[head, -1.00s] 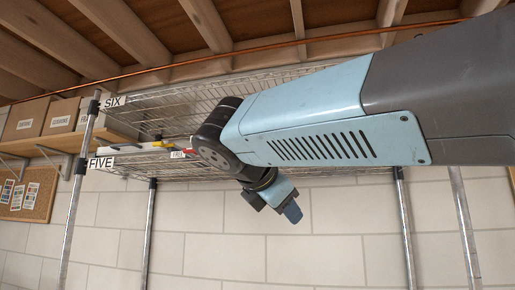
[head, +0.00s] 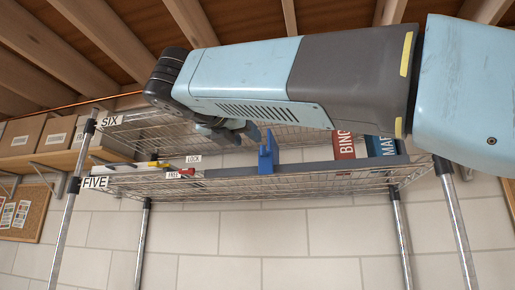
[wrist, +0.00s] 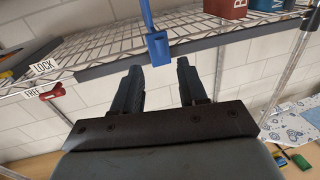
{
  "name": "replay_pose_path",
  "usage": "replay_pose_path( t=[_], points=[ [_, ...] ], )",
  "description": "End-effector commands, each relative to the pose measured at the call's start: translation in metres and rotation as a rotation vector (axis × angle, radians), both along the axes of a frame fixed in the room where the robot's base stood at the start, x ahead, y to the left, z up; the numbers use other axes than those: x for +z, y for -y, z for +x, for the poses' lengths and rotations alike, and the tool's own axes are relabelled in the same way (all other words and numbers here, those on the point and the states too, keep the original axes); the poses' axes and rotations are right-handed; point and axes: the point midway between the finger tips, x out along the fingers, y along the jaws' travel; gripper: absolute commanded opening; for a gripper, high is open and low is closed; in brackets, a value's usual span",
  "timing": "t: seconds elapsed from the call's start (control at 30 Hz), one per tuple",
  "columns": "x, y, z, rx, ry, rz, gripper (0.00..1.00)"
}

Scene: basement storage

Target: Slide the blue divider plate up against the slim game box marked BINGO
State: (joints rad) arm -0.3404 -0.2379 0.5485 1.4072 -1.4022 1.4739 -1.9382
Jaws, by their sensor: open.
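The blue divider plate (head: 267,158) stands upright at the front edge of shelf FIVE, on a grey front rail (head: 305,167). The slim red box marked BINGO (head: 344,146) stands to its right, with a clear gap between them. In the wrist view the divider (wrist: 158,47) hangs over the rail just beyond my fingertips, roughly between them, and the red box (wrist: 226,8) is at the top right. My gripper (wrist: 159,66) is open and empty, in front of the shelf edge. In the head view my gripper (head: 248,131) is partly hidden by my arm, close to the divider's left.
A blue box (head: 381,146) stands right of the BINGO box. Shelf SIX's wire deck (head: 130,128) is above. The shelf between divider and BINGO box looks clear.

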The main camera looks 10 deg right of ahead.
Motion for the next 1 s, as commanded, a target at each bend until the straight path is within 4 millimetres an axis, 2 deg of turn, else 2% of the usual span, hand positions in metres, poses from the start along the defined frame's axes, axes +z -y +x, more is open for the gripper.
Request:
replay_pose_path(
  t=[0.2,0.43,0.6,0.9,1.0],
  points=[
    [0.000,0.020,0.034,-0.001,-0.001,0.001,0.42],
    [0.000,0.035,0.059,-0.001,-0.001,0.001,0.42],
    [0.000,0.041,0.067,-0.001,0.000,0.000,0.42],
    [0.000,0.042,0.069,-0.001,0.001,0.001,0.42],
    [0.000,0.042,0.069,-0.001,0.001,0.001,0.34]
  ],
)
